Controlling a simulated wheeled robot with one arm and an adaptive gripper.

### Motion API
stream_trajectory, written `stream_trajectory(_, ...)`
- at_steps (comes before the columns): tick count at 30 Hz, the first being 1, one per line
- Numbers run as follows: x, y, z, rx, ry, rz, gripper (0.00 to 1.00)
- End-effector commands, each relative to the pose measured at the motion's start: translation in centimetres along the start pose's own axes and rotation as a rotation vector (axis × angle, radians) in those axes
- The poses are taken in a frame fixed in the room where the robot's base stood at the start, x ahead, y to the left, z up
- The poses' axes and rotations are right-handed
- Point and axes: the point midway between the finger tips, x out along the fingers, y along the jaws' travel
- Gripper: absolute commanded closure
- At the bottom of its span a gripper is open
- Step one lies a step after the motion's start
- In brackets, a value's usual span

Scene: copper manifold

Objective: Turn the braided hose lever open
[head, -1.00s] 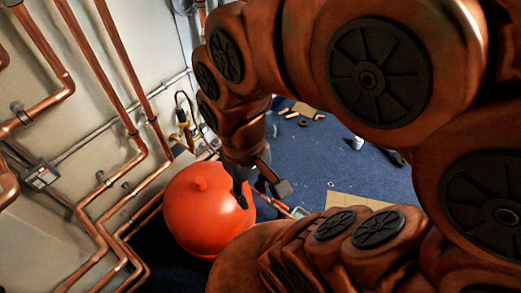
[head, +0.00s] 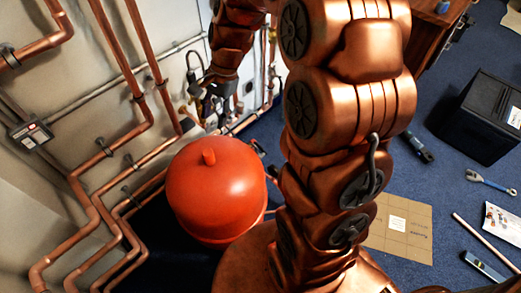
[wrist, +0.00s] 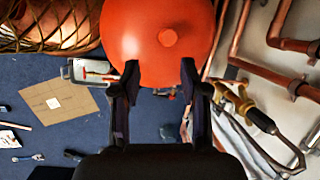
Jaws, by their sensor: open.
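My gripper (wrist: 159,72) is open and empty. In the head view my gripper (head: 213,100) is near the wall, close to brass fittings beyond the red tank. In the wrist view a brass valve fitting (wrist: 236,103) with a black sleeve (wrist: 262,122) lies to the right of my fingers, apart from them. A dark hose (wrist: 285,168) curves below it, and a hose loop (head: 190,64) shows in the head view. I cannot clearly make out the braided hose lever or its position; my gripper partly covers the fittings in the head view.
A red round tank (head: 215,188) stands in front of the fittings. It fills the top middle of the wrist view (wrist: 150,30). Copper pipes (head: 98,215) run along the left wall. Cardboard (head: 402,228) and a black box (head: 482,115) lie on the blue floor at right.

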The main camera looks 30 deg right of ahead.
Motion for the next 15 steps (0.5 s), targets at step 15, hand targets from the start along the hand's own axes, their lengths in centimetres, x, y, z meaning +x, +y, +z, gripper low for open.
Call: stream_trajectory(15, 14.5, -5.0, -18.7, 0.724, -0.079, -0.161, 0.56)
